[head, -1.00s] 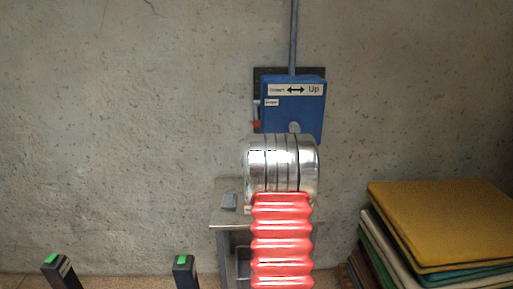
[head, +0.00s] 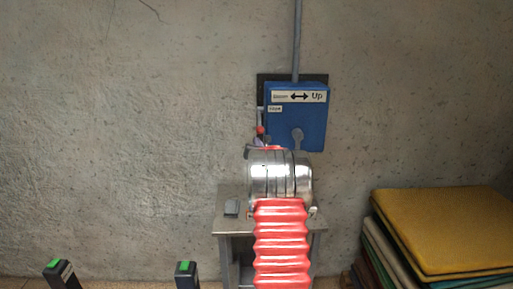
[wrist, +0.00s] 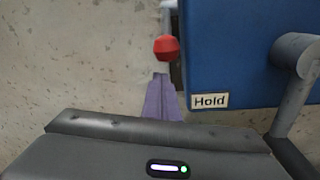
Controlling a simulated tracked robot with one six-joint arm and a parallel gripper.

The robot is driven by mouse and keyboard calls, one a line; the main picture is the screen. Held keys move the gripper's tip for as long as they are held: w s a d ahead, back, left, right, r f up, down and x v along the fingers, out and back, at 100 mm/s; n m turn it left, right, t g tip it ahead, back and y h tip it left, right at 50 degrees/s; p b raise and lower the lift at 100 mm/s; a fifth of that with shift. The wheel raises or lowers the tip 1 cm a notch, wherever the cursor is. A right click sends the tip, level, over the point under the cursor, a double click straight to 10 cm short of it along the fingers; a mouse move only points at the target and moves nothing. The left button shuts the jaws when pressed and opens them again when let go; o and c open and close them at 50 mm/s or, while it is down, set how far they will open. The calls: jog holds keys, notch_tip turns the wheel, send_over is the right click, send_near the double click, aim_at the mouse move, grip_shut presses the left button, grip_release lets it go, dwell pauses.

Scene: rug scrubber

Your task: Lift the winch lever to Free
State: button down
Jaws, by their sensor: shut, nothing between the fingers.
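The winch is a blue box (head: 297,118) on the wall, with a "Up" arrow label and a smaller label on its front. The lever's red knob (wrist: 166,48) stands at the box's left side; in the head view the knob (head: 260,131) is small. A "Hold" label (wrist: 209,101) is on the box's lower left corner in the wrist view. My gripper (wrist: 161,78) is shut and empty, its purple fingers pointing up just below the red knob. I cannot tell whether the tips touch the lever. In the head view my arm hides most of the gripper.
A grey knobbed handle (wrist: 297,55) sticks out of the box front, right of my fingers. A grey pipe (head: 297,40) rises from the box. A small metal table (head: 232,222) stands below. Folded rugs (head: 440,230) are stacked at the right. The wall at left is clear.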

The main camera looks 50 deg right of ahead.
jog(key=shift+s+r, duration=0.2)
jog(key=shift+r, duration=0.3)
jog(key=shift+s+r, duration=0.2)
jog(key=shift+r, duration=0.25)
